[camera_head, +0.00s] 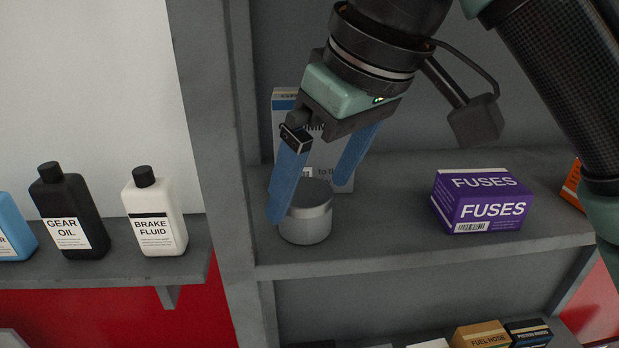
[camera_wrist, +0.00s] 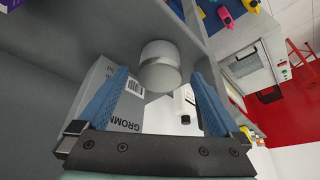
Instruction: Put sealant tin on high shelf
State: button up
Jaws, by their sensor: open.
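A plain grey tin (camera_head: 306,222), a short cylinder, stands upright on the upper grey shelf (camera_head: 390,248) in view, near its left upright; I see no label on it. My gripper (camera_head: 311,198) is open, its two blue fingers reaching down over the tin. One finger is at the tin's left side and partly covers it; the other is behind to the right. In the wrist view the tin (camera_wrist: 160,68) appears in the gap between the fingertips (camera_wrist: 161,78), with space on both sides. Nothing is gripped.
A white and blue grommet box (camera_head: 285,125) stands close behind the tin. A purple fuses box (camera_head: 481,203) is to the right, an orange box (camera_head: 573,186) farther right. Brake fluid (camera_head: 155,215) and gear oil (camera_head: 66,215) bottles stand on the left shelf. Boxes sit below.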

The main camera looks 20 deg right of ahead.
jog(key=p+v, duration=0.6)
jog(key=v, duration=0.3)
jog(key=shift+p, duration=0.4)
jog(key=shift+s, duration=0.1)
